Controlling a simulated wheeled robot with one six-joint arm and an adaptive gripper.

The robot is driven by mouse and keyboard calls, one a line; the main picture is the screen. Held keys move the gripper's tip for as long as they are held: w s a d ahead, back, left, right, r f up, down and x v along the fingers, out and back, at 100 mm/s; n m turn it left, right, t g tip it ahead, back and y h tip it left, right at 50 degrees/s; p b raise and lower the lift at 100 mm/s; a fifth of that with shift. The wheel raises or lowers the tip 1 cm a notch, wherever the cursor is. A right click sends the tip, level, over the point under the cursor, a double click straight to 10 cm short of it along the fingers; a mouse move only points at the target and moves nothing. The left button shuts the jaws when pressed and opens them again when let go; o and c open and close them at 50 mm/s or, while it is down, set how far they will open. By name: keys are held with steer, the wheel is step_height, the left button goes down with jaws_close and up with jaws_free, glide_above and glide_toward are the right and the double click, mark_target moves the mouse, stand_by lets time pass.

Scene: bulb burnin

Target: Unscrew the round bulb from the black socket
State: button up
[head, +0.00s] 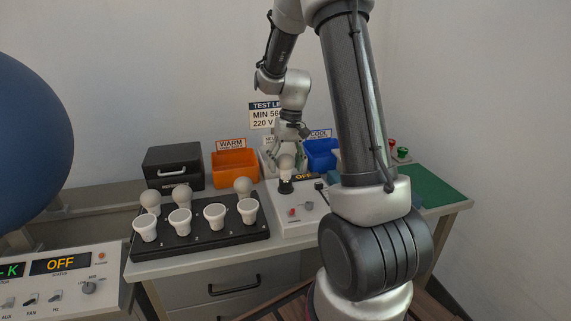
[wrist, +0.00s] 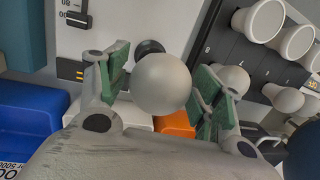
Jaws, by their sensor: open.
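The round bulb (wrist: 161,84) is a frosted white globe in the middle of the wrist view. The black socket (wrist: 149,47) shows just behind it and is mostly hidden by the globe. In the head view the socket (head: 285,187) stands on the pale test unit, with the bulb (head: 286,174) upright above it. My gripper (wrist: 161,88) is open, its green-padded fingers on either side of the globe with a small gap showing at each side. In the head view my gripper (head: 287,158) is over the socket. The bulb's base is hidden.
A black tray (head: 205,240) with several white bulbs stands to the left. An orange WARM bin (head: 235,170), a blue COOL bin (head: 321,155) and a black box (head: 173,167) stand behind.

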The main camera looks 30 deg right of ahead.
steer(key=m, duration=0.4)
steer(key=shift+t, duration=0.4)
steer(key=m, duration=0.4)
steer(key=shift+t, duration=0.4)
steer(key=m, duration=0.6)
steer(key=shift+m+t+h, duration=0.3)
steer(key=shift+t, duration=0.1)
